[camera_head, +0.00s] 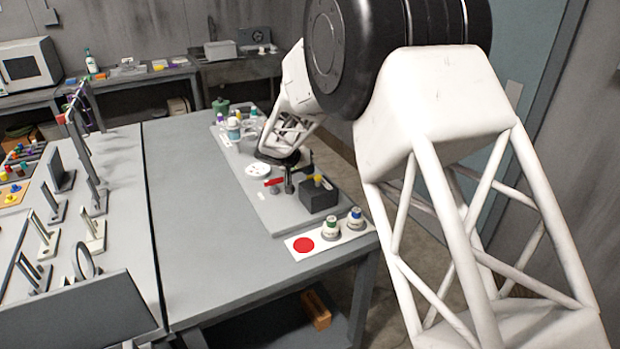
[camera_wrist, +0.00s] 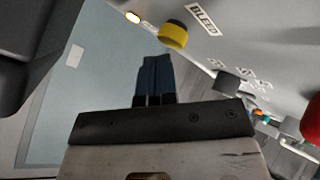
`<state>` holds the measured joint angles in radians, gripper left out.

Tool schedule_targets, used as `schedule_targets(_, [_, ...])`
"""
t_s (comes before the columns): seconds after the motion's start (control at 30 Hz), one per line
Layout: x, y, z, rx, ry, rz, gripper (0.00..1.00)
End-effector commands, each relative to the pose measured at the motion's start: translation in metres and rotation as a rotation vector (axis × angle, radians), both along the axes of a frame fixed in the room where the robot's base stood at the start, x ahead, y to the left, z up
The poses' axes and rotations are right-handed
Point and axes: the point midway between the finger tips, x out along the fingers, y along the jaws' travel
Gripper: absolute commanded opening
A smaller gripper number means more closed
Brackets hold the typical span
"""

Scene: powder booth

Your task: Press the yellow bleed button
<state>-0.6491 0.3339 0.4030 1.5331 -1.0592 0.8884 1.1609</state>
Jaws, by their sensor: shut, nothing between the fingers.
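The yellow bleed button (camera_wrist: 174,34) shows in the wrist view on a grey panel, at the top middle. It is a short round yellow cap with a dark base. The word BLEED is on a white label (camera_wrist: 203,19) beside it. My gripper (camera_wrist: 154,60) is shut and empty. Its dark fingertips point toward the button, with a visible gap between them in the picture. In the head view my arm's end reaches over the far right bench, beside a dark box (camera_head: 318,198) with a small yellow part on top. I cannot tell whether that part is the bleed button.
The panel carries a lit round lamp (camera_wrist: 133,17) and a red rounded part (camera_wrist: 312,120). Bottles (camera_head: 233,128) and a white round dish (camera_head: 258,170) stand near my arm. The grey tabletop (camera_head: 195,210) to the left is clear.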

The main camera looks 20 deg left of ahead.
Motion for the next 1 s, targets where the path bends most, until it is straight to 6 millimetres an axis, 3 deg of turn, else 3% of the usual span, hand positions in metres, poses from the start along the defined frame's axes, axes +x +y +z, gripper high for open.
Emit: schedule_targets(1.0, [0.0001,0.0001,-0.008,0.0,0.0,0.0,0.0])
